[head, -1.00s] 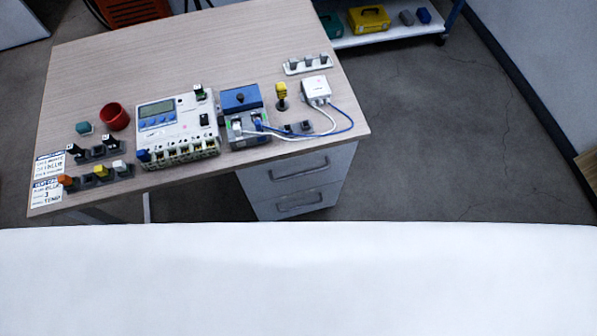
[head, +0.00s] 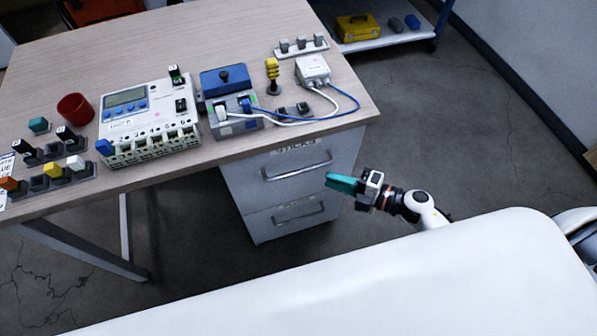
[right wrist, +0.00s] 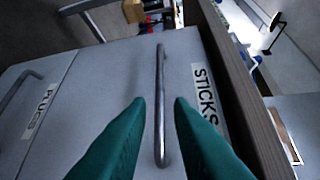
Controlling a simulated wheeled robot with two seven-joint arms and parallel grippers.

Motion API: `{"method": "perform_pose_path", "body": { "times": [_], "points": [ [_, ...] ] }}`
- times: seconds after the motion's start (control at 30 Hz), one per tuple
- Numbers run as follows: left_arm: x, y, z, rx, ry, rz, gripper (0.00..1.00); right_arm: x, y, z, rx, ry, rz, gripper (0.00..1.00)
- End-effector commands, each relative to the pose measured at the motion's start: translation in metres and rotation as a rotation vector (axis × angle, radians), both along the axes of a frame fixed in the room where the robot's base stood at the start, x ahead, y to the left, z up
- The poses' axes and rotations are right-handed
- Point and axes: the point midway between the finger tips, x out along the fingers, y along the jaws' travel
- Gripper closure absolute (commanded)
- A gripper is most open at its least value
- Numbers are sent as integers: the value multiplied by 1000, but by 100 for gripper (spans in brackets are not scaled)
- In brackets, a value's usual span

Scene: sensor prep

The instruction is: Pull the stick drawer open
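The stick drawer (head: 275,172) is the upper drawer of the grey cabinet under the table's right end, and it looks closed. Its metal bar handle (head: 297,168) and "STICKS" label show in the head view. In the right wrist view the handle (right wrist: 160,105) runs upright between the fingertips, with the "STICKS" label (right wrist: 206,95) to its right. My right gripper (head: 328,180) has teal fingers, and it is to the right of the handle. In the right wrist view it (right wrist: 160,103) is open, fingers on either side of the handle line, not closed on it. My left gripper is not in view.
A lower drawer (head: 285,218) with its own handle is below. The wooden table (head: 215,45) above holds a meter unit (head: 145,120), a blue-topped box (head: 225,80), a white cabled box (head: 312,68) and small blocks. Floor right of the cabinet is clear.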

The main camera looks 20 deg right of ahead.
Motion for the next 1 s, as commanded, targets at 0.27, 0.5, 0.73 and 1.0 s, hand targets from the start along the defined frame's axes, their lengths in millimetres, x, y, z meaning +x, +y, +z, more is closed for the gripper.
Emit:
{"method": "perform_pose_path", "body": {
  "times": [0.27,0.5,0.73,1.0],
  "points": [
    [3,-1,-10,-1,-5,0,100,39,43,-9,4,-1,-2,80],
    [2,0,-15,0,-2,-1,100,60,65,-14,4,2,-4,80],
    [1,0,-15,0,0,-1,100,64,69,-14,3,2,-4,80],
    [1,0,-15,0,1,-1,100,63,69,-14,3,2,-4,98]
  ]
}}
